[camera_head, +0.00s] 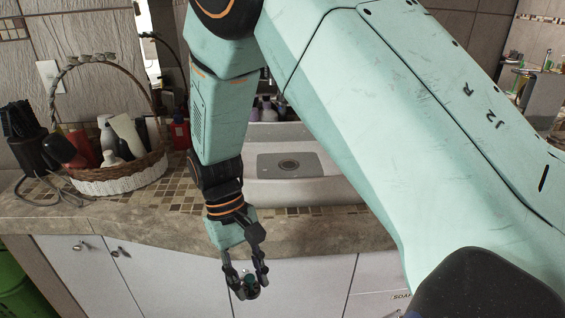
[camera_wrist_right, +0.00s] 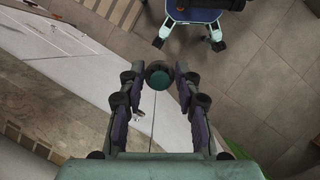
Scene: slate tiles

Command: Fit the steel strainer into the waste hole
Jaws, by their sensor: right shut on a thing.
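My right gripper (camera_head: 246,284) hangs in front of the counter, below its front edge, and is shut on a small round thing, which I take to be the steel strainer (camera_head: 251,281). In the right wrist view the strainer (camera_wrist_right: 158,76) shows as a dark round body with a teal middle between the fingertips of my right gripper (camera_wrist_right: 159,85). The waste hole (camera_head: 289,165) is a dark round opening in a grey plate (camera_head: 269,173) in the white sink (camera_head: 300,191), behind and above the gripper. My left gripper is not in view.
A wicker basket (camera_head: 100,181) with bottles stands on the counter (camera_head: 160,227) at the left, beside a black appliance (camera_head: 25,135). More bottles stand behind the sink. White cabinet doors (camera_head: 170,275) are below the counter. My right arm hides the sink's right part.

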